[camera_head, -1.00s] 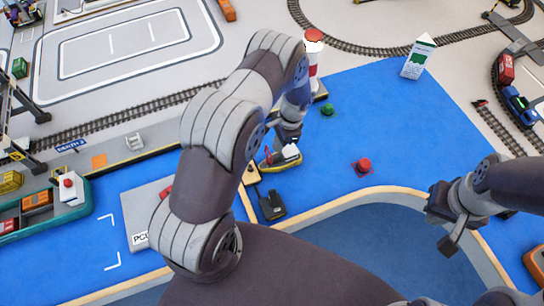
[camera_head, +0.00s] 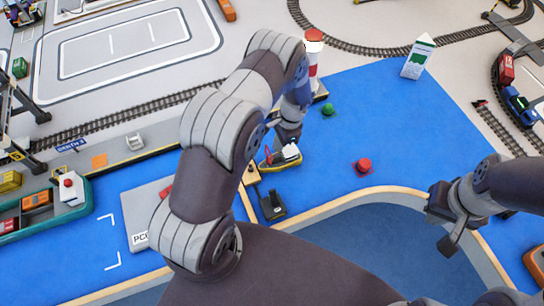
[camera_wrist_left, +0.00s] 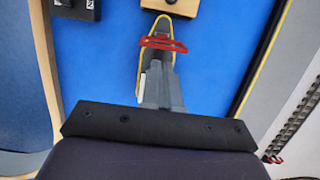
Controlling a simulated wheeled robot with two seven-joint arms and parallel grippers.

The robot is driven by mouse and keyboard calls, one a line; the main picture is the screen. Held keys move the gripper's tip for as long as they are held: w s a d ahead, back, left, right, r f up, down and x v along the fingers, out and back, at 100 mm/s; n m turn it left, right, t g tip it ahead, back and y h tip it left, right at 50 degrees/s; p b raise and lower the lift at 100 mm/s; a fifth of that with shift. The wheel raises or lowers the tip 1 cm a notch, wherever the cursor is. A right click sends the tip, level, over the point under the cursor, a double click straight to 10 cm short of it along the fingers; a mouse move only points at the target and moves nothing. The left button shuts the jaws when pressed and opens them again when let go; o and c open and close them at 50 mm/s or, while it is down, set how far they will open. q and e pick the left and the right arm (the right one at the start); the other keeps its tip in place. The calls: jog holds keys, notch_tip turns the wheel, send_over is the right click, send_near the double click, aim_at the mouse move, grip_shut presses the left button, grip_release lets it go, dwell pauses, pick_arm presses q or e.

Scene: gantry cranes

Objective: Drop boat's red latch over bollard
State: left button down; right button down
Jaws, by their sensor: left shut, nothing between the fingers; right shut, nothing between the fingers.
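The small boat (camera_head: 284,158) floats on the blue area with a yellow rim; in the left wrist view its rim (camera_wrist_left: 147,62) points at the wooden dock. The red latch (camera_wrist_left: 163,44) lies across the boat's bow end, apart from the bollard (camera_wrist_left: 171,2), which is cut by the top edge. The latch (camera_head: 268,153) also shows small in the head view. My left gripper (camera_head: 287,139) is shut and empty, just above the boat's rear part; its grey fingers (camera_wrist_left: 160,88) hide part of the boat. My right gripper (camera_head: 448,244) is shut and empty, far right.
The wooden dock (camera_wrist_left: 184,7) lies at the boat's bow, with a black box (camera_head: 272,205) near it. A red buoy (camera_head: 363,166), a green buoy (camera_head: 328,110) and a striped lighthouse (camera_head: 314,60) stand around.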

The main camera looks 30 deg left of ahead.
pick_arm(q)
jog(key=shift+s+a+p, duration=0.75)
jog(key=shift+s+a, duration=0.7)
jog(key=shift+s, duration=0.1)
jog(key=shift+s+a+f+b, duration=0.25)
jog(key=shift+s+a+f, duration=0.25)
jog(key=shift+s+a, duration=0.15)
jog(key=shift+s+a+f+b, duration=0.25)
jog(key=shift+s+a+f, duration=0.3)
jog(key=shift+s, duration=0.15)
notch_tip(320, 180, up, 10)
jog(key=s+a+p, duration=0.2)
jog(key=p, duration=0.6)
